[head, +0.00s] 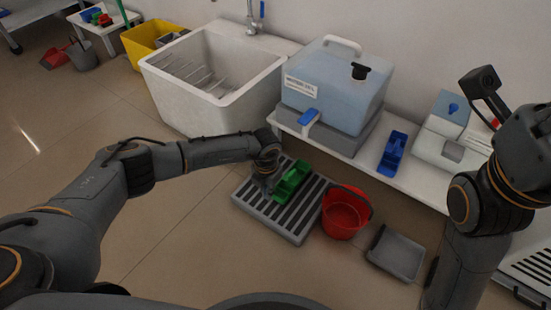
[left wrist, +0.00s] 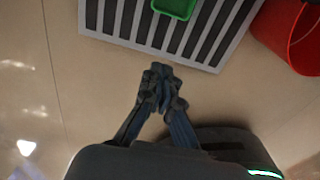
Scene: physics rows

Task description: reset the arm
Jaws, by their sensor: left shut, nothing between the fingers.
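My left arm reaches in from the left in the head view, and its gripper (head: 268,184) hangs above the left part of a grey slatted grate (head: 295,232). In the left wrist view the gripper (left wrist: 160,78) is shut with its fingertips together and nothing between them. A green tray-like object (head: 293,182) lies on the grate beside the gripper in the head view. Its edge also shows at the top of the left wrist view (left wrist: 175,8), apart from the fingertips. My right arm stands at the right edge of the head view; its fingers do not show.
A red bucket (head: 345,214) and a grey dustpan-like tray (head: 397,254) stand right of the grate. A low white bench (head: 345,148) holds a blue water container (head: 333,85) and a blue holder (head: 393,153). A white sink (head: 212,100) is behind. Floor left of the grate is clear.

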